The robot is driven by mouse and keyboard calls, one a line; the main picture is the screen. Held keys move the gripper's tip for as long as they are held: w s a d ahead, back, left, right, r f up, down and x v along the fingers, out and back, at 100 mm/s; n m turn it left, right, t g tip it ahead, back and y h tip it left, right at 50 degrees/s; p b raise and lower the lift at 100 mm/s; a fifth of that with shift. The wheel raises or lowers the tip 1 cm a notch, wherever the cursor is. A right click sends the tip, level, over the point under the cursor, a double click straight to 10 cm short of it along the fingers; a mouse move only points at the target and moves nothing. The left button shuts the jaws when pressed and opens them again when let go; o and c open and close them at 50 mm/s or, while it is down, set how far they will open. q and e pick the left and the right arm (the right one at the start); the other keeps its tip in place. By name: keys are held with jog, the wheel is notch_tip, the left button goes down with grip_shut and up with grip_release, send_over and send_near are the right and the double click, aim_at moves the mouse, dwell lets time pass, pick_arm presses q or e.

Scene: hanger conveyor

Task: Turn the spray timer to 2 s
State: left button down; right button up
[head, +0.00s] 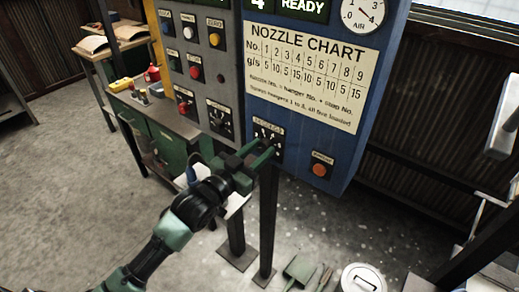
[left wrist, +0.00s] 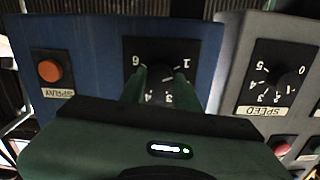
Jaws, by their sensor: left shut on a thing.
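The spray timer dial (head: 277,139) is a black numbered plate low on the blue panel, left of the orange spray button (head: 320,170). In the left wrist view, turned upside down, the dial plate (left wrist: 130,48) shows numbers from 1 to 6 around its edge. My left gripper (head: 270,150) reaches the dial from the front. Its two green fingers (left wrist: 155,88) are shut on the timer knob at the dial's middle. The knob and its pointer are mostly hidden by the fingers, so I cannot read the setting. My right gripper is in neither view.
The grey panel beside it carries a speed dial (head: 219,119), a red knob (head: 184,106) and several buttons. The nozzle chart (head: 306,75) is above the timer. Dark posts (head: 268,215) stand below the panel. A dustpan (head: 299,271) and a round white lid (head: 363,279) are on the floor.

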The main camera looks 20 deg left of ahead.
pick_arm(q)
jog(key=m+p, duration=0.1)
jog(key=m, duration=0.3)
jog(key=shift+m+p, duration=0.45)
jog(key=shift+m, duration=1.55)
jog(key=c, duration=1)
grip_release()
jog(key=shift+s, duration=0.1)
jog(key=shift+s+a+f, duration=0.1)
jog(key=shift+s+a, duration=0.05)
jog(key=shift+s, duration=0.15)
jog(key=b+v, duration=0.2)
jog(key=v, duration=0.5)
